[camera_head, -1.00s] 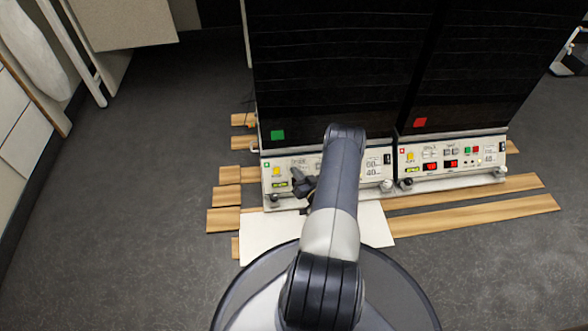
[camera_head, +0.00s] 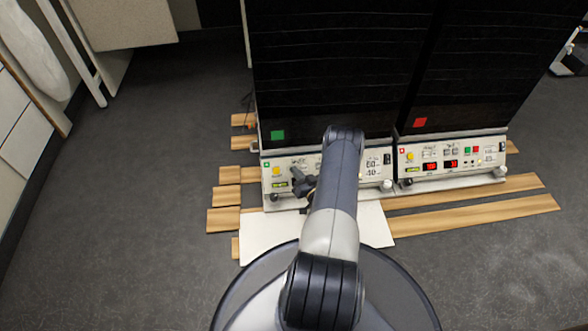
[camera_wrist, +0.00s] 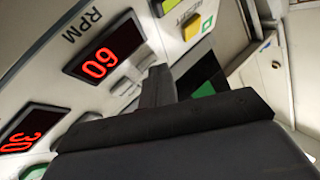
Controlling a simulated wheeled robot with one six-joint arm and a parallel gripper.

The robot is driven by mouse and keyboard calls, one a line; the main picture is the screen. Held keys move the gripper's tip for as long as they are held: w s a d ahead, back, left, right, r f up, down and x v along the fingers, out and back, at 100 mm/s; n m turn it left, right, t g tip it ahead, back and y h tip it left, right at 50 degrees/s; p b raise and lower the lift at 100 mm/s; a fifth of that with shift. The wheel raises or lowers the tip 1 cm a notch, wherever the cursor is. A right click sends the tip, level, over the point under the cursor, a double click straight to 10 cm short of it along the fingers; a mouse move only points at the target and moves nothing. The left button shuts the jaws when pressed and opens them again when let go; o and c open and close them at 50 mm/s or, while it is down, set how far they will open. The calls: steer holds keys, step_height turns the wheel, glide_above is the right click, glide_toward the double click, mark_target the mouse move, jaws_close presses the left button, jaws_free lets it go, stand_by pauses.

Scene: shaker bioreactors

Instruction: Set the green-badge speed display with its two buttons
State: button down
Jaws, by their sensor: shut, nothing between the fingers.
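In the wrist view a small green badge (camera_wrist: 207,22) sits by a yellow button (camera_wrist: 192,24). The speed display (camera_wrist: 104,47), marked RPM, shows red digits that look like 60. My gripper (camera_head: 300,184) is shut and empty, at the panel. In the wrist view its fingers (camera_wrist: 158,86) reach to the panel just beside the display and partly hide the small buttons there. I cannot tell whether they touch.
A second red display (camera_wrist: 30,128) looks like 30. Wooden slats (camera_head: 480,205) and a white sheet (camera_head: 262,237) lie on the floor. Open grey floor lies left.

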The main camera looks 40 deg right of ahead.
stand_by(0.3)
steer(key=shift+s+a+r+p, duration=0.35)
steer(key=shift+s+r+p, duration=0.15)
steer(key=shift+s+r, duration=0.05)
steer(key=s+a+r+p, duration=0.2)
steer(key=s+r+p, duration=0.1)
steer(key=shift+s+r, duration=0.1)
steer(key=shift+r, duration=0.05)
stand_by(0.4)
stand_by(0.5)
steer(key=f+b, duration=0.1)
steer(key=b, duration=0.1)
steer(key=w+d+f+b, duration=0.1)
steer(key=shift+w+b, duration=0.2)
steer(key=shift+b, duration=0.2)
